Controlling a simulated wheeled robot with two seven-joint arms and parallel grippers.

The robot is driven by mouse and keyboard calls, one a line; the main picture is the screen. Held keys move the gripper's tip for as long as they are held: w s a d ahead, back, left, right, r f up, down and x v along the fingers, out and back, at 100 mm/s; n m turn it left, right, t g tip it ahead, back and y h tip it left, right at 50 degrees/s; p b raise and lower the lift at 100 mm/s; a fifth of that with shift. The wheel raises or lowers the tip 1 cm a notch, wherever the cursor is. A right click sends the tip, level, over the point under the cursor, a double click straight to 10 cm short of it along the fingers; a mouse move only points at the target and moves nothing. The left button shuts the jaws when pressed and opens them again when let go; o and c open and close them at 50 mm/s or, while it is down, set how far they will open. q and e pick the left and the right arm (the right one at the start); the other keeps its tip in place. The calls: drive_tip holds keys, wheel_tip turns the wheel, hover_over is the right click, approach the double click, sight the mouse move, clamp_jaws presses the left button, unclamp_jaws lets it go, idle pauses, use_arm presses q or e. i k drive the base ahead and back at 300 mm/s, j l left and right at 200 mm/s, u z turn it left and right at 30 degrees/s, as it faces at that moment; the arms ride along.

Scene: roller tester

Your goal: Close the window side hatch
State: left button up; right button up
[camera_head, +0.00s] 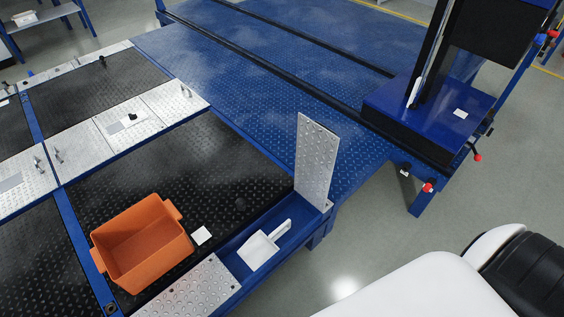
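A silver tread-plate hatch (316,165) stands upright, open, at the right end of the tester's near edge. Beside its foot, a blue recess (229,248) lies uncovered. A white scoop-like tool (259,250) with a handle lies in or over this recess; its exact depth is hard to tell. Another silver plate (192,292) lies flat to the left of the recess along the same edge. I cannot tell from the picture which side the window is on. Neither of my grippers is in view.
A blue column base (425,110) with red knobs stands at the right. Grey floor (350,240) is clear right of the hatch.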

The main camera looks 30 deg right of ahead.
sight(317, 146)
drive_tip(key=l+u, duration=0.25)
drive_tip(key=l, duration=0.35)
drive_tip(key=l+u, duration=0.25)
drive_tip(key=l, duration=0.35)
drive_tip(key=k+l+u, duration=0.1)
drive_tip(key=l+u, duration=0.15)
drive_tip(key=l, duration=0.3)
drive_tip(key=k+l+u, duration=0.1)
drive_tip(key=l+u, duration=0.15)
drive_tip(key=l, duration=0.3)
drive_tip(key=k+l, duration=0.15)
drive_tip(key=l, duration=0.2)
drive_tip(key=k+l, duration=0.15)
drive_tip(key=l, duration=0.25)
drive_tip(key=k+l, duration=0.1)
drive_tip(key=l, duration=0.25)
drive_tip(key=k+l, duration=0.15)
drive_tip(key=l, duration=0.2)
drive_tip(key=k, duration=0.45)
